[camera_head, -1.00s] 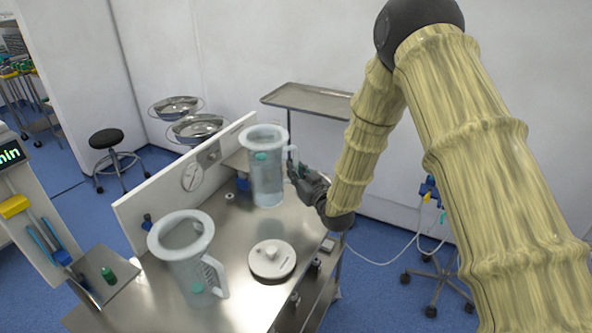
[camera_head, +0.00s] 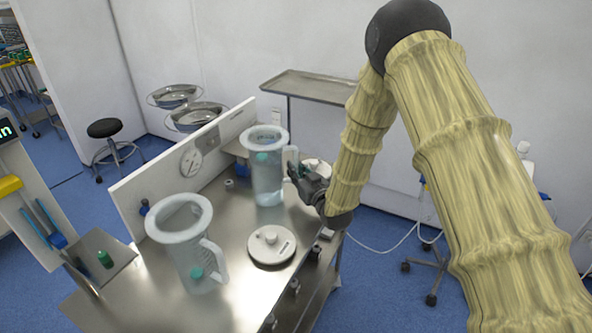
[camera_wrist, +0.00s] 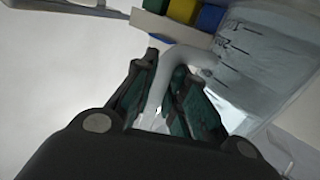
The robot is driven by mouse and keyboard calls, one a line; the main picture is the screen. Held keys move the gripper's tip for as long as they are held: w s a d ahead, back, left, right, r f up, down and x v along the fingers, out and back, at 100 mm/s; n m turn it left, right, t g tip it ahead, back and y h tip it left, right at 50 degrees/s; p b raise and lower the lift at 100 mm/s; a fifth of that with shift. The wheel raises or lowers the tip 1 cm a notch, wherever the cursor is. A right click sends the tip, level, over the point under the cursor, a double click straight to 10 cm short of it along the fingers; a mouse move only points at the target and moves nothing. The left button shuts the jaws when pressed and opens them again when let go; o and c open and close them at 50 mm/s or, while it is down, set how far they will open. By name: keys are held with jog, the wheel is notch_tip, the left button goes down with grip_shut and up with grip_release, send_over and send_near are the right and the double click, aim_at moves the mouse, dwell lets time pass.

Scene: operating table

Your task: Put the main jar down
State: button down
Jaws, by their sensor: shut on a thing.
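The jar (camera_head: 268,182) in my gripper is a clear, upright jug with a pale rim and a green spot inside. It is at the far part of the steel table (camera_head: 225,225). My gripper (camera_head: 299,172) is shut on its handle, at the jar's right side. In the wrist view the handle (camera_wrist: 172,70) passes between my gripper's fingers (camera_wrist: 165,100), and the graduated jar wall (camera_wrist: 262,60) is at upper right. The jar's base looks at or close to the tabletop; I cannot tell whether it touches.
A second similar jug (camera_head: 197,255) stands at the near left of the table. A round white lid (camera_head: 271,247) lies between the jugs and the right edge. A white panel with dials (camera_head: 175,170) runs along the table's left side. Another lid (camera_head: 316,167) shows behind my gripper.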

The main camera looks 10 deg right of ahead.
jog(key=shift+f+b, duration=0.4)
jog(key=shift+f, duration=0.15)
dwell(0.5)
jog(key=c, duration=1.4)
grip_release()
jog(key=shift+o, duration=0.2)
jog(key=v, duration=1.2)
